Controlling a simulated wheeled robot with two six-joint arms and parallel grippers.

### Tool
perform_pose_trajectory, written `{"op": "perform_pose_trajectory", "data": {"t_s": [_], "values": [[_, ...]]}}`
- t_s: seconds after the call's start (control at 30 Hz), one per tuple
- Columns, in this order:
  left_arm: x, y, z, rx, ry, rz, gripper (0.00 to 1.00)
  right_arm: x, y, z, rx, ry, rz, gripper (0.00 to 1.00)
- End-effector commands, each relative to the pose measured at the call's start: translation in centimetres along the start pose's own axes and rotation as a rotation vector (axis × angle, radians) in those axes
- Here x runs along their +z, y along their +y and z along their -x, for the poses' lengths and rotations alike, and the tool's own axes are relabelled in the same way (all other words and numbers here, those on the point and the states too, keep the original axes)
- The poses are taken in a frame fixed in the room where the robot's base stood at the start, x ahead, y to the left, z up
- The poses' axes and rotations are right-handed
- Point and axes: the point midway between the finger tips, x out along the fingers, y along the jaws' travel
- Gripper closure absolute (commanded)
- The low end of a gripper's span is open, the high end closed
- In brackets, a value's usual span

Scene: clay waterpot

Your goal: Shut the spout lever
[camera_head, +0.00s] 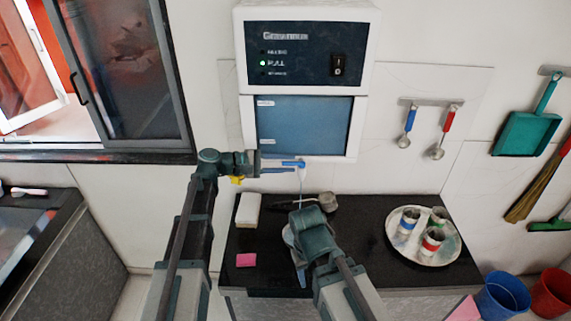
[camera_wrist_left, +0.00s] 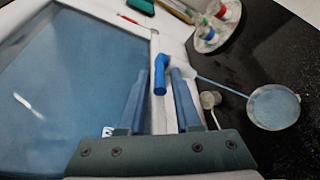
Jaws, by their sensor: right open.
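The blue spout lever (camera_wrist_left: 160,73) sits at the lower edge of the blue-fronted water purifier (camera_head: 304,122); it also shows in the head view (camera_head: 294,163). A thin pale stream, apparently water, runs down from the spout (camera_head: 303,180). My left gripper (camera_wrist_left: 158,75) is open, with one finger on each side of the lever. Small gaps seem to show between fingers and lever. My right gripper (camera_head: 300,265) is open low over the counter; its fingertips are mostly hidden by its own wrist. The stream meets a round grey-blue surface (camera_wrist_left: 273,107) in the left wrist view.
A dark counter (camera_head: 365,270) lies below, with a pink pad (camera_head: 246,260), a white block (camera_head: 248,210) and a round steel tray (camera_head: 398,257) bearing several banded cups. Ladles (camera_head: 409,125) hang on the wall at right. A window (camera_head: 125,70) is at left.

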Motion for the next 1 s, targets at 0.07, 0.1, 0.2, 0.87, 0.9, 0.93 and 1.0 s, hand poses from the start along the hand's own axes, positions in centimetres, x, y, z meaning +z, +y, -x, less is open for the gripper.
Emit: {"op": "perform_pose_trajectory", "data": {"t_s": [0.07, 0.1, 0.2, 0.87, 0.9, 0.93, 1.0], "values": [[0.0, 0.0, 0.02, 0.0, 0.0, 0.0, 0.84, 0.0, 0.0, 0.0, 0.0, 0.0, 0.0, 0.5], [0.0, 0.0, 0.02, 0.0, 0.0, 0.0, 0.91, 0.0, 0.0, 0.0, 0.0, 0.0, 0.0, 0.5], [0.0, -0.01, 0.03, 0.0, 0.0, 0.0, 1.0, 0.0, 0.0, 0.0, 0.0, 0.0, 0.0, 0.5], [-0.52, 0.32, -0.15, -0.069, -0.108, -0.027, 1.0, 0.0, 0.0, -0.02, 0.0, 0.0, 0.0, 0.5], [-0.52, 0.32, -0.15, -0.069, -0.108, -0.027, 1.0, 0.0, 0.0, -0.02, 0.0, 0.0, 0.0, 0.5], [-0.52, 0.32, -0.15, -0.069, -0.108, -0.027, 1.0, 0.0, 0.0, -0.02, 0.0, 0.0, 0.0, 0.5], [-0.52, 0.31, -0.15, -0.069, -0.108, -0.027, 0.82, 0.0, 0.0, -0.02, 0.0, 0.0, 0.0, 0.5]]}}
